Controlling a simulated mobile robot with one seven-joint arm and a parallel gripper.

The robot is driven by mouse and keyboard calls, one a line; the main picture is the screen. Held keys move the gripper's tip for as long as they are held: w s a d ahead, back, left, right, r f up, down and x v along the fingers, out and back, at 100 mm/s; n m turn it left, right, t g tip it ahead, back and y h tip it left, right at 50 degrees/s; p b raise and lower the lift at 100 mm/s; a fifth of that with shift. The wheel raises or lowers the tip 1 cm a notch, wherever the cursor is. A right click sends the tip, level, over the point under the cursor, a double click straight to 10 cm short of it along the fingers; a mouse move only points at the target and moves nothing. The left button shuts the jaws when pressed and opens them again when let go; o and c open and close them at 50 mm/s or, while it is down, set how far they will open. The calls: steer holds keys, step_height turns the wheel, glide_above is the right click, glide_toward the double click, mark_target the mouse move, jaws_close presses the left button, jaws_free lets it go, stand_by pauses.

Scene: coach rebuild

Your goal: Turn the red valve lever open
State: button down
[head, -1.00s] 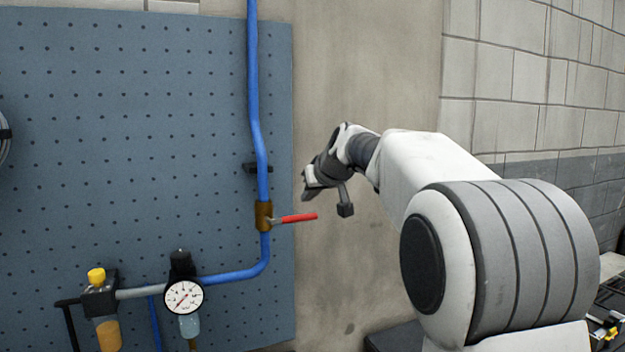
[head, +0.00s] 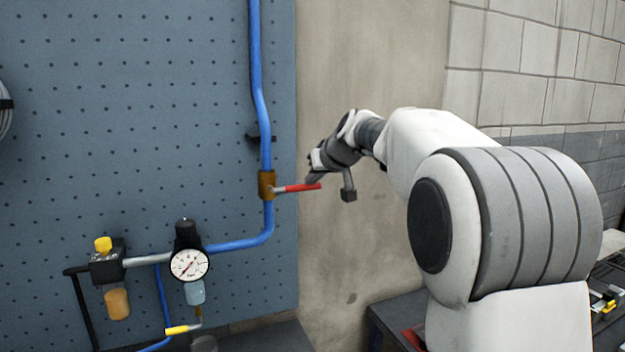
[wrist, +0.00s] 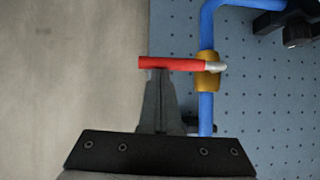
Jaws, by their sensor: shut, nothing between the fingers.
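The red valve lever (head: 300,187) sticks out to the right from the brass valve body (head: 266,185) on the vertical blue pipe (head: 265,120), roughly level and square to the pipe. In the wrist view the red lever (wrist: 170,63) lies across the tips of my gripper (wrist: 162,75), and the brass valve (wrist: 208,72) is to their right. My gripper (head: 314,176) is shut and empty, at the lever's free end. Whether the fingertips touch the lever I cannot tell.
A pressure gauge (head: 189,265) and a yellow-knobbed filter unit (head: 105,262) sit lower left on the pipe run. The blue pegboard (head: 130,130) backs the pipe. Bare wall (head: 350,60) lies right of it. A dark bench (head: 390,325) stands at lower right.

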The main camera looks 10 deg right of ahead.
steer(key=shift+f+b, duration=0.3)
steer(key=a+f+m+y+b, duration=0.2)
steer(key=f+m+y+b, duration=0.3)
steer(key=b, duration=0.6)
steer(key=s+a+f+m+t+y+b, duration=0.1)
steer(key=a+f+m+y+b, duration=0.2)
steer(key=b, duration=0.9)
steer(key=shift+a+f+m+y, duration=0.25)
steer(key=shift+f+m+y, duration=0.65)
steer(key=shift+f, duration=0.65)
steer(key=shift+b, duration=0.3)
